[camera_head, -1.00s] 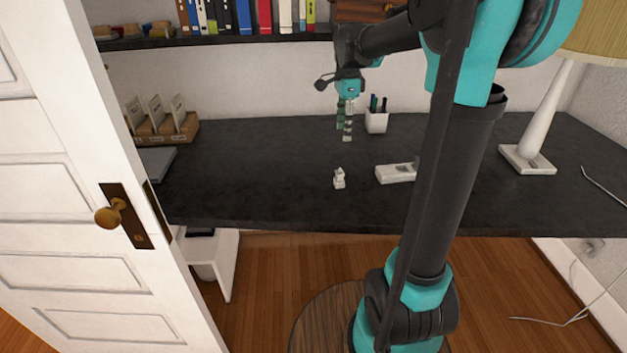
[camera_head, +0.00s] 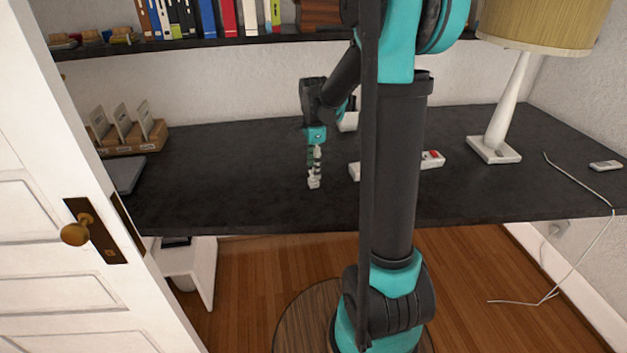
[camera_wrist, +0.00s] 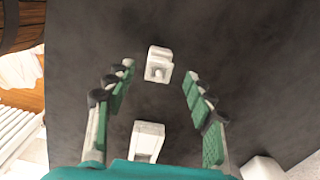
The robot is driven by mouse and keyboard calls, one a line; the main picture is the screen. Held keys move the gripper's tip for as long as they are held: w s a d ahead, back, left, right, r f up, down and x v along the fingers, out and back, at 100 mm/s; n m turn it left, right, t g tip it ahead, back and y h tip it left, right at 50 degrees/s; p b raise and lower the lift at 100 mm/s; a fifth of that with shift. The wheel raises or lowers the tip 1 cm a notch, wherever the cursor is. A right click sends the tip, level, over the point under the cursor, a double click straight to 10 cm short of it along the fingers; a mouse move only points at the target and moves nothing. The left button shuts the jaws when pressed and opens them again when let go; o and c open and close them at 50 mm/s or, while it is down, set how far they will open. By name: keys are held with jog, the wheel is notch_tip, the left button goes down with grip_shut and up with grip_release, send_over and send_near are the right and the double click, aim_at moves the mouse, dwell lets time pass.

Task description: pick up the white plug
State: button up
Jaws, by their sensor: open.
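The white plug (camera_head: 314,184) stands on the dark desk, left of my arm column in the head view. In the wrist view the plug (camera_wrist: 158,64) shows between and slightly beyond the tips of my two green fingers. My gripper (camera_head: 315,164) points down just above the plug in the head view, its fingers overlapping the plug's top in the picture. The fingers are spread open, with dark space on both sides of the plug and nothing held. I cannot tell the exact height gap.
A white lamp (camera_head: 497,148) stands right. A wooden card holder (camera_head: 133,140) sits left. The desk left of the plug is clear.

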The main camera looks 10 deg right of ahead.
jog(key=shift+s+f, duration=0.1)
jog(key=shift+f, duration=1.75)
jog(key=shift+c, duration=0.5)
grip_shut()
jog(key=shift+r, duration=0.1)
notch_tip(320, 180, up, 20)
